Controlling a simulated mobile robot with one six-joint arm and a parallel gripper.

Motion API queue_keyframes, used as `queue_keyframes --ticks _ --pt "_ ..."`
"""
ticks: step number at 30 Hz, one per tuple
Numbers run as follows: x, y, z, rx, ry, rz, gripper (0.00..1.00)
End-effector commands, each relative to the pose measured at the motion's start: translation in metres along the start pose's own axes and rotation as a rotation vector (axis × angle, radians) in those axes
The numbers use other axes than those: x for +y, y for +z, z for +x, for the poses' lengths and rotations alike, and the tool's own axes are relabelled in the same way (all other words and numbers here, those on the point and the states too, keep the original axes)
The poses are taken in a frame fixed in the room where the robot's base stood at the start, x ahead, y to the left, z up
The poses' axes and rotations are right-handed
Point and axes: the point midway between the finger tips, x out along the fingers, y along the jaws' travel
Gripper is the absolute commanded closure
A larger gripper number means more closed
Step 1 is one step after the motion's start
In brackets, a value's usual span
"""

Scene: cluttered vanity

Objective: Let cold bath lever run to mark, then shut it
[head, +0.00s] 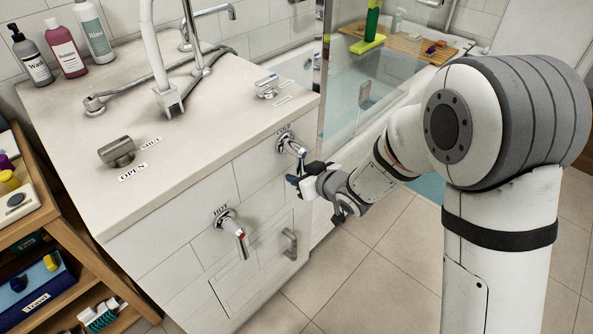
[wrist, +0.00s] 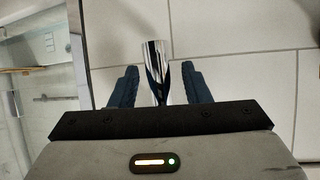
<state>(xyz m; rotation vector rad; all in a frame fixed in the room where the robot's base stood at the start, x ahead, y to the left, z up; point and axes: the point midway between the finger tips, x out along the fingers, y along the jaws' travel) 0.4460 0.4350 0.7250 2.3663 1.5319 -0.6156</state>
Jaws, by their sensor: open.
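The cold lever (head: 290,145) is a chrome lever on the counter's front face under a COLD label, pointing down to the right. My gripper (head: 297,182) is just below its tip in the head view. In the wrist view, the chrome lever (wrist: 157,65) sits between the two open blue fingers of my gripper (wrist: 158,86), with gaps on both sides. The bath (head: 372,80) is behind the glass panel at the right of the counter. I cannot make out a fill mark or running water.
A grey handle (head: 290,244) is below. A grey knob (head: 116,152) stands on the counter between SHUT and OPEN labels. The tiled floor (head: 375,262) in front is clear.

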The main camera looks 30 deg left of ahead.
Motion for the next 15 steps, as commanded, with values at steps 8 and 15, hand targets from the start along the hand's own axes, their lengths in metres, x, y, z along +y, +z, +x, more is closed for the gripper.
queue_keyframes --ticks 8,15 --pt "0.003 -0.002 -0.049 0.001 0.003 0.002 0.57" --pt "0.003 -0.001 -0.064 0.001 0.0 0.001 0.57"
